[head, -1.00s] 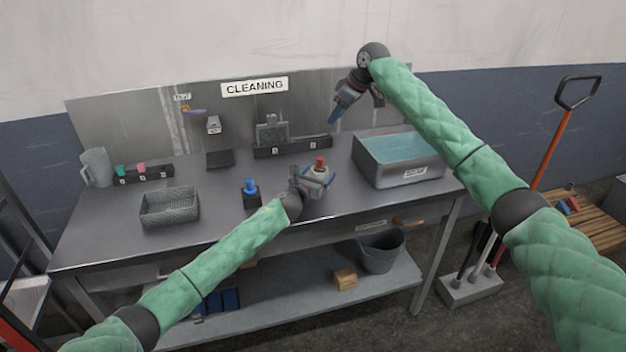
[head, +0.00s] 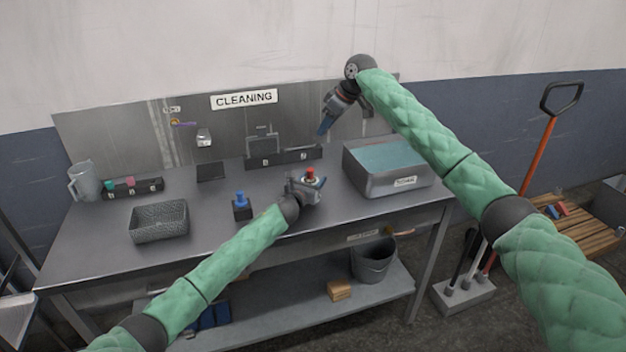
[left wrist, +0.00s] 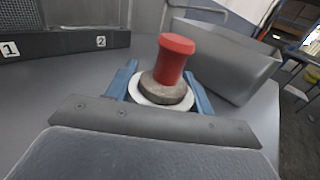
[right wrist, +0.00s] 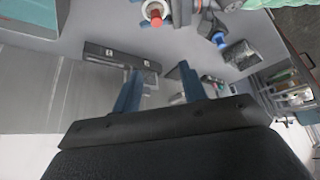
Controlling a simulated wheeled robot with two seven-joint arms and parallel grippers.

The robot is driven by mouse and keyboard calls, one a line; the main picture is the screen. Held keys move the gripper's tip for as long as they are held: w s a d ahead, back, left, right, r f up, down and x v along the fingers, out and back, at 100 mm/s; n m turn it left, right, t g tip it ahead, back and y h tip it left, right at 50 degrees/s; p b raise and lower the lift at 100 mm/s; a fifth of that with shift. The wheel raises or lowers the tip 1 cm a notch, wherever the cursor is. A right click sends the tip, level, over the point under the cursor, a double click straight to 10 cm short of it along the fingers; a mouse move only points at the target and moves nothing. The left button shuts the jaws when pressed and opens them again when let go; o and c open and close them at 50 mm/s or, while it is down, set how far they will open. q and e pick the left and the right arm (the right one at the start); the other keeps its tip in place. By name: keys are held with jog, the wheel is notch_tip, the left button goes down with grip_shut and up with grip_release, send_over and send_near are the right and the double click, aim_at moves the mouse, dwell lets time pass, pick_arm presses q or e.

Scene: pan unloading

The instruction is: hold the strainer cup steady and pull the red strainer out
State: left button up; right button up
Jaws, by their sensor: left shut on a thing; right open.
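The red strainer (head: 310,173) stands upright in the strainer cup near the middle of the table; its red knob is clear in the left wrist view (left wrist: 175,58). The strainer cup (left wrist: 140,90) shows as a white rim around a brownish disc under the knob. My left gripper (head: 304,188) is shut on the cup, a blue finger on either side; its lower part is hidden. My right gripper (head: 326,124) is open and empty, high above the table's back edge, pointing down. The red knob shows at the top of the right wrist view (right wrist: 155,17), apart from the right fingers.
A grey water tub (head: 390,185) stands right of the cup. A blue-topped item (head: 240,199) in a black holder and a mesh basket (head: 158,222) are left. A numbered black rack (head: 285,158) is behind. A jug (head: 84,183) stands at far left.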

aim_at(310, 169)
jog(key=a+f+n+h, duration=0.1)
jog(key=f, duration=0.1)
jog(key=w+a+f+n+g+h, duration=0.1)
jog(key=a+f+h, duration=0.1)
jog(key=f, duration=0.1)
jog(key=w+a+f+n+g+h, duration=0.1)
jog(key=a+f+h, duration=0.1)
jog(key=shift+w+a+f+n, duration=0.1)
jog(key=shift+f+n, duration=0.15)
jog(key=shift+n, duration=0.05)
notch_tip(310, 169, down, 11)
jog(key=shift+w+f, duration=0.1)
jog(key=shift+w, duration=0.05)
dwell(0.4)
jog(key=c, duration=0.7)
jog(key=shift+r, duration=0.9)
jog(key=shift+r, duration=2.75)
